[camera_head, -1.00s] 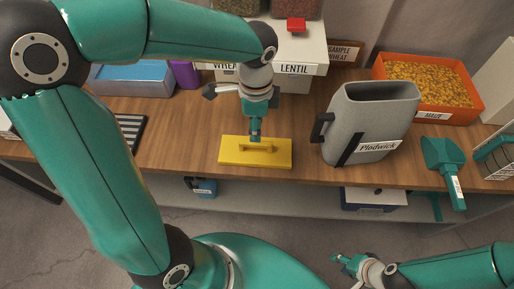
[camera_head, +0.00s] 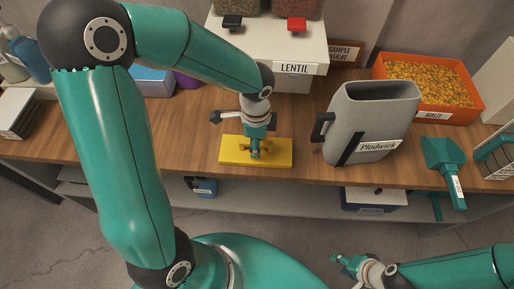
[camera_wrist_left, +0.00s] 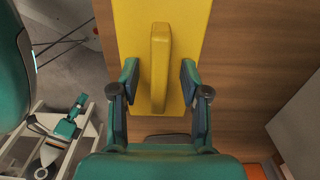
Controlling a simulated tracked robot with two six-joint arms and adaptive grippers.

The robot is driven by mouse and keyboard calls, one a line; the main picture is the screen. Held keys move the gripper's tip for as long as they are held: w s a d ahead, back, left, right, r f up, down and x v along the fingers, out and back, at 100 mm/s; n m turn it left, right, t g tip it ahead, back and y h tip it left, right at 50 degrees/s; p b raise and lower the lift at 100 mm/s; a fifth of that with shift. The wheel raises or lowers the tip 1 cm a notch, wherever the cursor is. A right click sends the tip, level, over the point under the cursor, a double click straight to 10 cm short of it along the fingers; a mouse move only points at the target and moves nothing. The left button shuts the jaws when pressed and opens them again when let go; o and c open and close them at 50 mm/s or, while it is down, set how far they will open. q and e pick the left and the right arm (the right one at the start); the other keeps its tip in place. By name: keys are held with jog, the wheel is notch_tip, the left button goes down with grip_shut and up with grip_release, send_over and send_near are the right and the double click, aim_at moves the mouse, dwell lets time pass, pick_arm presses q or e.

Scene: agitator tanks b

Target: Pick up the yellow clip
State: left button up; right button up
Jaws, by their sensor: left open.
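The yellow clip (camera_head: 281,153) is a flat yellow plate with a raised bar handle, lying on the wooden table near its front edge. It fills the upper middle of the left wrist view (camera_wrist_left: 194,35), with the handle (camera_wrist_left: 160,65) upright in the middle. My left gripper (camera_head: 255,150) is right above the clip. In the left wrist view my left gripper (camera_wrist_left: 160,80) is open, one finger on each side of the handle, with gaps to it. Whether the fingertips touch the plate I cannot tell. My right gripper (camera_head: 345,263) is low at the front, away from the table.
A grey jug (camera_head: 368,120) labelled Plodwick stands right of the clip. An orange box of maize (camera_head: 430,109) and a green scoop (camera_head: 444,162) lie farther right. A white lentil dispenser (camera_head: 290,52) stands behind. A shelf (camera_head: 270,205) runs below the table.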

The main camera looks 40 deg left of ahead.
pick_arm(q)
grip_shut()
jog(key=shift+r, duration=0.15)
notch_tip(320, 180, up, 20)
jog(key=p, duration=0.1)
dwell(0.6)
